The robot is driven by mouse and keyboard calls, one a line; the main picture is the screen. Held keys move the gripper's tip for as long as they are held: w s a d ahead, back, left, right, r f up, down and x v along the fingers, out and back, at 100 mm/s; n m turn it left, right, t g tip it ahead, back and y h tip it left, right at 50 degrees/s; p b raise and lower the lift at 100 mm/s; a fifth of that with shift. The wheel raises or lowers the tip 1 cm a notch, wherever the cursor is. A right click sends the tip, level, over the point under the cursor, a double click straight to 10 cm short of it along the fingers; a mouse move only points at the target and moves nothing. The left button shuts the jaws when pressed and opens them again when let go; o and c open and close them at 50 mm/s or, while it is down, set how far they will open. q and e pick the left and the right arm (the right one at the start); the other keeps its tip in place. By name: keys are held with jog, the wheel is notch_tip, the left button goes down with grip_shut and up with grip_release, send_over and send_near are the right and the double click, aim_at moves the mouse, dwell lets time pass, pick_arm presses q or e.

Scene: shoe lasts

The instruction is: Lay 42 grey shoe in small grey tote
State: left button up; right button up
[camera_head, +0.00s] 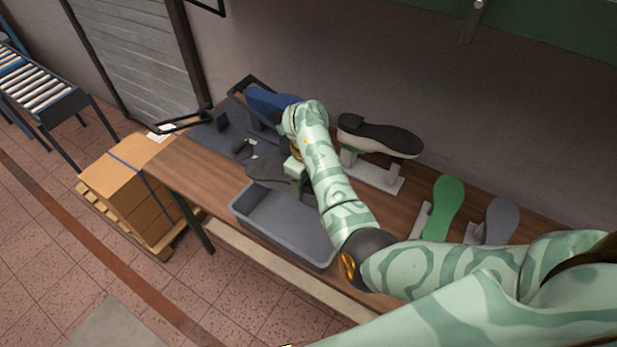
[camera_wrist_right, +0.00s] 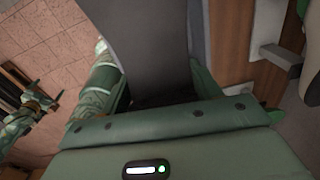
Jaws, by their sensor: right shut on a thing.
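A dark grey shoe (camera_head: 265,170) is held in my right gripper (camera_head: 294,172), above the table behind the tote. In the right wrist view the grey shoe (camera_wrist_right: 150,40) rises from between the jaws of the right gripper (camera_wrist_right: 160,98), which is shut on it. No size number can be read. The small grey tote (camera_head: 240,212) stands at the table's front edge, just in front of the held shoe. Its visible inside is empty; my right arm hides its right part. My left gripper does not show in the head view.
A black shoe with a white edge (camera_head: 378,136), a green one (camera_head: 444,204) and a grey-blue one (camera_head: 501,218) are on stands at the right. Cartons (camera_head: 125,180) stand left of the table.

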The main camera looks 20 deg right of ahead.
jog(key=shift+f+b, duration=0.35)
jog(key=shift+f, duration=0.3)
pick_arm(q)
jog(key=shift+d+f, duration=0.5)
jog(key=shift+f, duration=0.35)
pick_arm(e)
jog(key=shift+f, duration=0.15)
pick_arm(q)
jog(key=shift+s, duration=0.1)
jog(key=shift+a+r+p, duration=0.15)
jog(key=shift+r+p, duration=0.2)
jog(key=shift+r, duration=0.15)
pick_arm(e)
jog(key=shift+s+d, duration=0.2)
jog(key=shift+s, duration=0.2)
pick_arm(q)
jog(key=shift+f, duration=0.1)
pick_arm(e)
jog(key=shift+f, duration=0.1)
